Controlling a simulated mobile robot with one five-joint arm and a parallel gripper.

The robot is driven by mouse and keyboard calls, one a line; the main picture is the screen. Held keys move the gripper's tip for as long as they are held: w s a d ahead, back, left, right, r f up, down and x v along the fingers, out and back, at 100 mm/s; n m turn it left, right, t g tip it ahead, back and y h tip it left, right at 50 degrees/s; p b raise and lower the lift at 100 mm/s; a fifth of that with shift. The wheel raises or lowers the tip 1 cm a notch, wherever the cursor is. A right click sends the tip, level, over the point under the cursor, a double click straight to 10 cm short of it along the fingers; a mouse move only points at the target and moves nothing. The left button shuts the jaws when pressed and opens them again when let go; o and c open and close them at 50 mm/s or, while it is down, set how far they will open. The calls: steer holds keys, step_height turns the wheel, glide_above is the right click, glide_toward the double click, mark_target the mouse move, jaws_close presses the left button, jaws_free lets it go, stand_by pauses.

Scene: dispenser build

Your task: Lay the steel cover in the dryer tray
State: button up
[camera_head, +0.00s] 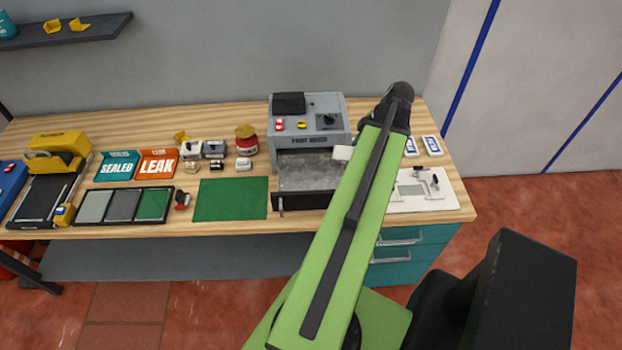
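The dryer tray (308,172) is a grey, speckled drawer with a dark front, pulled out from the grey paint dryer (307,133) on the workbench. A small pale, flat piece (342,153) shows over the tray's back right, beside my arm. It may be the steel cover, but I cannot tell for sure, nor whether it is held or touches the tray. The rest of the visible tray floor looks empty. My green arm reaches up across the tray's right side and hides part of it. My gripper is hidden behind the arm.
A green mat (231,199) lies clear left of the tray. Small dispenser-like parts and a red jar (246,142) stand behind it. Further left are a sectioned black tray (124,206), SEALED and LEAK bins (157,164), and a yellow machine. A white fixture board (420,190) is right.

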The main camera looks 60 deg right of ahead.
steer(key=a+f+n+b, duration=0.2)
steer(key=a+f+b, duration=0.15)
steer(key=a, duration=0.25)
steer(key=b, duration=0.7)
glide_above(311, 180)
steer(key=s, duration=0.1)
steer(key=shift+n+y, duration=0.3)
steer(key=shift+y, duration=0.1)
steer(key=f, duration=0.7)
steer(key=shift+s+d+f, duration=0.1)
steer(key=shift+s+d, duration=0.1)
steer(key=shift+d, duration=0.15)
steer(key=shift+w+g, duration=0.2)
steer(key=shift+g, duration=0.1)
step_height(311, 180, down, 4)
steer(key=b, duration=0.4)
steer(key=shift+f, duration=0.2)
steer(key=shift+r, duration=0.25)
steer(key=shift+f, duration=0.2)
steer(key=o, duration=1.5)
steer(key=shift+r, duration=0.1)
